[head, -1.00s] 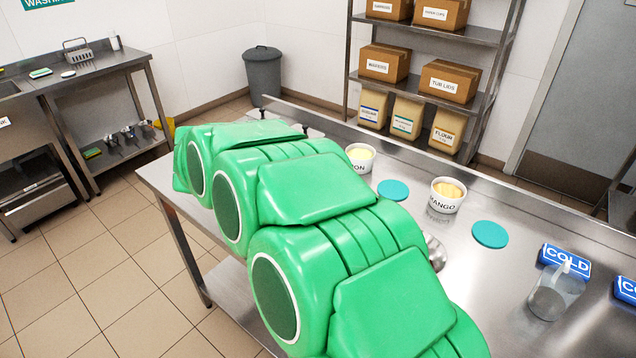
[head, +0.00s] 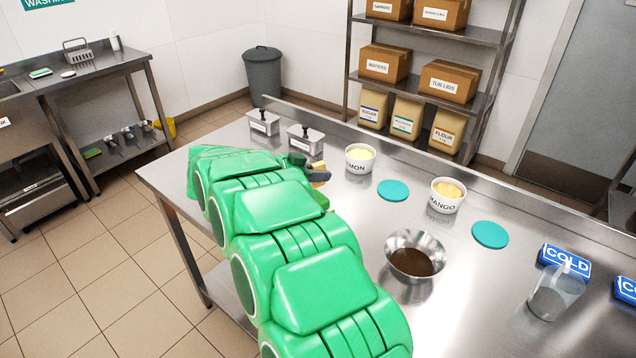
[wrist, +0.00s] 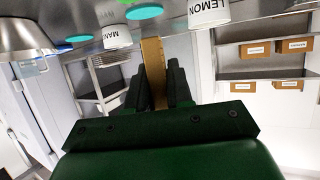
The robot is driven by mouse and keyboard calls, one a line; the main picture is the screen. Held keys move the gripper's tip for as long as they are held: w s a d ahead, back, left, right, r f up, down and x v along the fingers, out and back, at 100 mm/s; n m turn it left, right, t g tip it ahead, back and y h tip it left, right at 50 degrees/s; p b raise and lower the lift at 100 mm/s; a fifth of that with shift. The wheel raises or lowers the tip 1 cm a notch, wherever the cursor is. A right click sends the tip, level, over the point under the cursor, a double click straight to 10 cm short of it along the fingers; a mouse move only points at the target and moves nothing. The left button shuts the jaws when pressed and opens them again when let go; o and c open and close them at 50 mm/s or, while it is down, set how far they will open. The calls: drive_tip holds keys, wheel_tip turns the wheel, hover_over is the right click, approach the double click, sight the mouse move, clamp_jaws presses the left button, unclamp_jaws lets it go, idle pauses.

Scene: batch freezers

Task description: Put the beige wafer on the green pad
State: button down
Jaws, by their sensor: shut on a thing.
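The beige wafer (wrist: 152,72) is a flat tan strip between the two dark fingers of my gripper (wrist: 158,88) in the wrist view. In the head view a small beige part of the wafer (head: 318,166) shows at the gripper tip (head: 318,177), left of the lemon tub and above the steel table. My gripper is shut on it. Two flat round teal-green pads lie on the table: one pad (head: 392,190) between the tubs, the other pad (head: 490,234) right of the mango tub. The wafer is apart from both.
The lemon tub (head: 360,158) and mango tub (head: 447,195) stand near the pads. A steel bowl (head: 415,262) with brown contents is nearer. A clear jug (head: 556,292) and blue COLD packs (head: 565,260) are right. Two lidded steel containers (head: 305,138) stand at the back left.

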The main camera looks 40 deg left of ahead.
drive_tip(key=shift+w+a+f, duration=0.2)
drive_tip(key=shift+a+f, duration=0.05)
drive_tip(key=shift+f, duration=1.55)
drive_tip(key=shift+f, duration=0.1)
drive_tip(key=c, duration=1)
unclamp_jaws()
drive_tip(key=shift+s+r, duration=0.15)
drive_tip(key=shift+r, duration=0.05)
drive_tip(key=v, duration=1.1)
drive_tip(key=shift+s+a+r, duration=0.1)
drive_tip(key=shift+s+a, duration=0.1)
drive_tip(key=shift+s, duration=0.15)
